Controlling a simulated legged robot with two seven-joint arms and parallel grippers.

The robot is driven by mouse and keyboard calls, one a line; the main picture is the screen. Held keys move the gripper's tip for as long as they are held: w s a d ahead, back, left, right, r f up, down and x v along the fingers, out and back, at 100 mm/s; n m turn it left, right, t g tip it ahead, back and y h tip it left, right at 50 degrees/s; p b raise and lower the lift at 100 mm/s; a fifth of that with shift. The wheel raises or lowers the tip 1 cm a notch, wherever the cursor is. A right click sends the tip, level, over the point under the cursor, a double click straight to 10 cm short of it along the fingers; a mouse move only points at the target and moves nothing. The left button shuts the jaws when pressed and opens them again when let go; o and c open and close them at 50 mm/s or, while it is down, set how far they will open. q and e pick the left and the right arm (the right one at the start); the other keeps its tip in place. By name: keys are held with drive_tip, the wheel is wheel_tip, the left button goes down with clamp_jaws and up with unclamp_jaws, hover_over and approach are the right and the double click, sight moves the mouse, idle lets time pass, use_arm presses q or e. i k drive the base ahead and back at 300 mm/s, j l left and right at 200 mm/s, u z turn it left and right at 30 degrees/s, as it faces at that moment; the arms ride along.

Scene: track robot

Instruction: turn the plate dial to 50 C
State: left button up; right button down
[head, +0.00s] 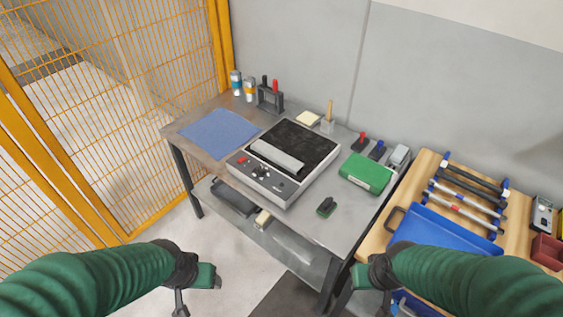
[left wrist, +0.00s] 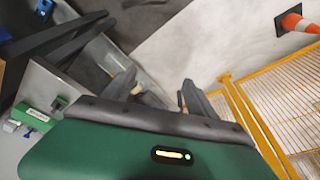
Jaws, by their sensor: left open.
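The plate (head: 325,157) is a pale box with a black top, on the grey workbench. Its sloped front panel carries a red switch (head: 242,160) and a dark dial (head: 262,171); the dial's marks are too small to read. A grey rounded bar (head: 277,157) lies along the top's front edge. My left gripper (head: 181,301) is in front of the bench, apart from the plate; in the left wrist view its fingers (left wrist: 159,88) are spread and empty. My right gripper (head: 378,300) is low at the bench's front right, its fingers mostly hidden.
A yellow fence (head: 110,110) stands left; a blue tray (head: 440,240) lies right.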

sight(262, 170)
drive_tip(key=i+j+z, duration=0.2)
drive_tip(key=z, duration=0.2)
drive_tip(key=i+j+z, duration=0.2)
drive_tip(key=z, duration=0.15)
drive_tip(key=i+j+z, duration=0.1)
drive_tip(key=j+z, duration=0.3)
